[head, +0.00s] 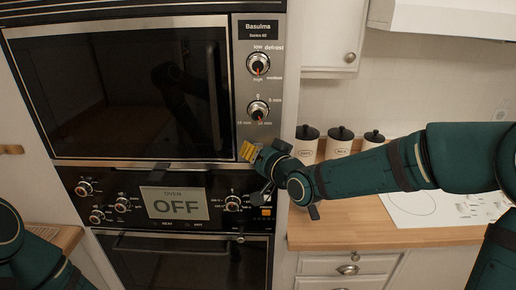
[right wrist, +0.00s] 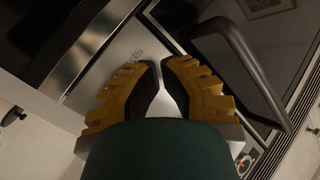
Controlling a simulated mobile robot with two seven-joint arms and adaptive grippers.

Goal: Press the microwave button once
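The microwave (head: 130,90) is built into the wall unit, with a dark glass door and a steel control panel (head: 243,85) on its right. Two knobs show on the panel, an upper one (head: 257,64) and a lower one (head: 257,110). I cannot make out a microwave button; the low end of the panel is partly hidden by my right gripper (head: 247,151). Its yellow fingers sit close in front of the panel below the lower knob; contact cannot be told. In the right wrist view the fingertips (right wrist: 160,66) are nearly together, with nothing held. My left gripper is out of view.
Below is an oven with several knobs and an OFF display (head: 176,203). My right forearm passes over the wooden counter (head: 350,228), in front of several dark-lidded canisters (head: 339,142). The vertical microwave handle (head: 213,90) stands out left of the panel.

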